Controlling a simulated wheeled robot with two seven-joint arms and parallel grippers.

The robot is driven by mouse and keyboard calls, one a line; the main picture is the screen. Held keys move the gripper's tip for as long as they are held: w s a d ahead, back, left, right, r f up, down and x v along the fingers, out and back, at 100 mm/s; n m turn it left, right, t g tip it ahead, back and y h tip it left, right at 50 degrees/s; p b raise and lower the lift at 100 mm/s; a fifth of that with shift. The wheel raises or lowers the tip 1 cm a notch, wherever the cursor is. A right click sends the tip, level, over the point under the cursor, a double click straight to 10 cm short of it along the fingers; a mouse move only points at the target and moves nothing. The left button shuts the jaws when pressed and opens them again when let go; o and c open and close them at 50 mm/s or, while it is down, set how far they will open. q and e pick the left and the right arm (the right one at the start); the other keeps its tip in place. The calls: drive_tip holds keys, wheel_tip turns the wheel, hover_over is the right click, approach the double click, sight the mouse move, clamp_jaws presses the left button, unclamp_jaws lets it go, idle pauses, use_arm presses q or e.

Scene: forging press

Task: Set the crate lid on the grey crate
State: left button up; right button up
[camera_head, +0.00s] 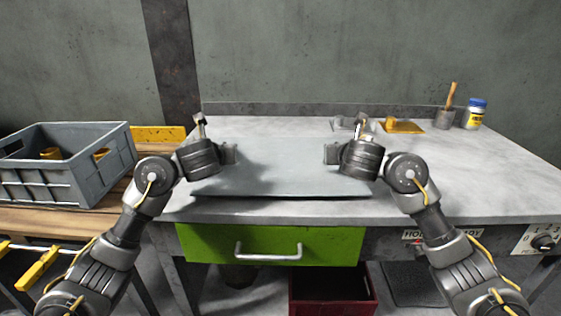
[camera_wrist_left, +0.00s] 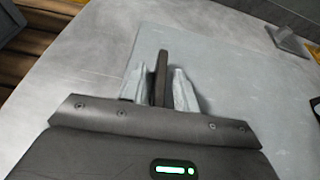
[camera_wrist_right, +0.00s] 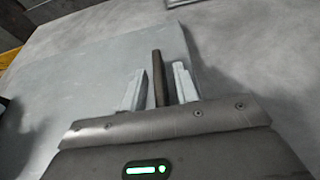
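The crate lid (camera_head: 280,181) is a flat grey panel over the near middle of the workbench; it also shows in the left wrist view (camera_wrist_left: 235,75) and right wrist view (camera_wrist_right: 75,85). My left gripper (camera_head: 229,153) is at its left end and my right gripper (camera_head: 332,153) at its right end. In each wrist view a dark upright bar stands between close-set fingertips, so both grippers look shut on the lid's handles; finger contact is hard to see. Whether the lid touches the bench is unclear. The grey crate (camera_head: 92,181) stands open-topped on a wooden table at left.
The workbench (camera_head: 470,180) is clear to the right of the lid. A brush in a cup (camera_head: 446,117), a blue-capped jar (camera_head: 475,114) and a yellow piece (camera_head: 404,126) stand at its back right. A green drawer (camera_head: 215,243) is below. Yellow pieces lie in the crate.

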use_arm(q)
clamp_jaws()
use_arm(e)
clamp_jaws()
